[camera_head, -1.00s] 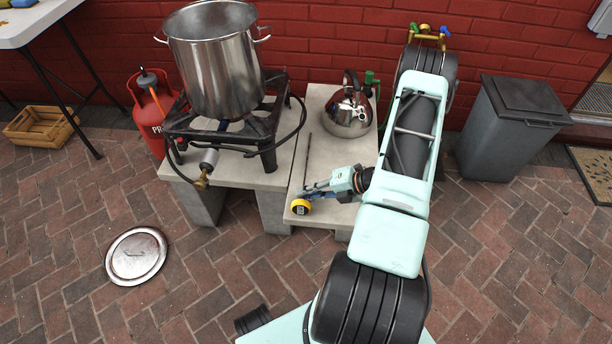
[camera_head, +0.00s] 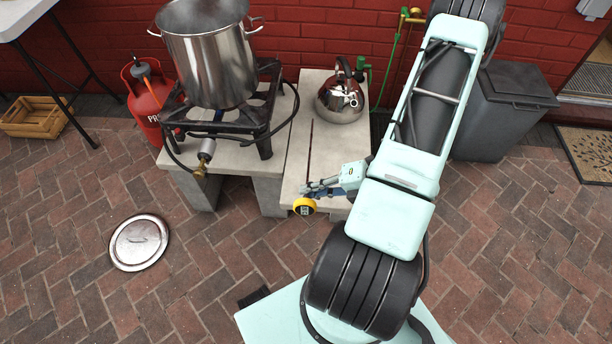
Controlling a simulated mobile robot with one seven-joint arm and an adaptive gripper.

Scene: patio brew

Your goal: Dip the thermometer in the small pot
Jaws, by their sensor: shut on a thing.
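The thermometer has a yellow dial head (camera_head: 304,206) at the front edge of the low stone slab. A thin dark rod runs from near it, away from me over the slab; it lines up with the dial and looks like its stem. My gripper (camera_head: 318,189) is shut on the thermometer near the dial, coming in from the right. Whether the thermometer touches the slab, I cannot tell. A large steel pot (camera_head: 212,65), open at the top, stands on the burner at the left; its inside is mostly out of view. I see no smaller pot.
A shiny kettle (camera_head: 340,98) stands at the slab's back. The black burner (camera_head: 262,118), with a hose, stands on the left block. A red gas bottle (camera_head: 148,100) and a grey bin (camera_head: 505,112) flank the blocks. A round lid (camera_head: 139,242) lies on the open paving.

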